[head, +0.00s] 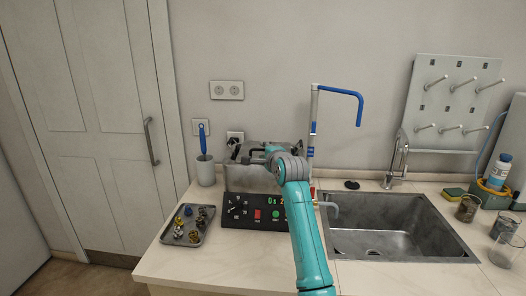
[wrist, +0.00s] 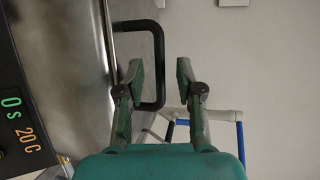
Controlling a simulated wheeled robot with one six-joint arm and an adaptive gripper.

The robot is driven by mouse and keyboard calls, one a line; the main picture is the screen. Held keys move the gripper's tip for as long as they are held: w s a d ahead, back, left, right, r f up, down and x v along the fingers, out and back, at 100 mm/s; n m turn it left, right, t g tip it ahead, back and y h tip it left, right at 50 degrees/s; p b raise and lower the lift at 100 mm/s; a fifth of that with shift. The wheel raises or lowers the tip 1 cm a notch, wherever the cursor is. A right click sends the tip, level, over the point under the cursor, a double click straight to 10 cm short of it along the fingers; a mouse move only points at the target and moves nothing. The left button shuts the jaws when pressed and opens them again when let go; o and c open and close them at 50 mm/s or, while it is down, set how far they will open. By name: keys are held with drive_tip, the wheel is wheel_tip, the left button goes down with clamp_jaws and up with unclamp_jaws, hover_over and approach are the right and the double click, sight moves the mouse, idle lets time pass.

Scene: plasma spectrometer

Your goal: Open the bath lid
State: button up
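The bath (head: 240,180) is a grey metal box behind a black control panel (head: 240,212) on the counter. Its lid appears to be down, though my arm covers part of it in the head view. In the wrist view, a black U-shaped handle (wrist: 159,60) stands out from the bath's metal body (wrist: 70,50). My gripper (wrist: 159,75) is open, with one finger on each side of the handle's long bar in the picture. I cannot tell whether the fingers touch it. In the head view my gripper (head: 268,154) is over the bath top.
A tray of small metal parts (head: 188,226) and a cup with a blue-handled brush (head: 205,170) stand to the left. A blue-tipped pipe (head: 313,120) rises just right of the bath. A sink (head: 395,225) lies further right. The wall is close behind.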

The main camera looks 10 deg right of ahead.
drive_tip(key=shift+w+a+f, duration=0.1)
drive_tip(key=shift+w+f, duration=0.1)
drive_tip(key=shift+w, duration=0.85)
clamp_jaws()
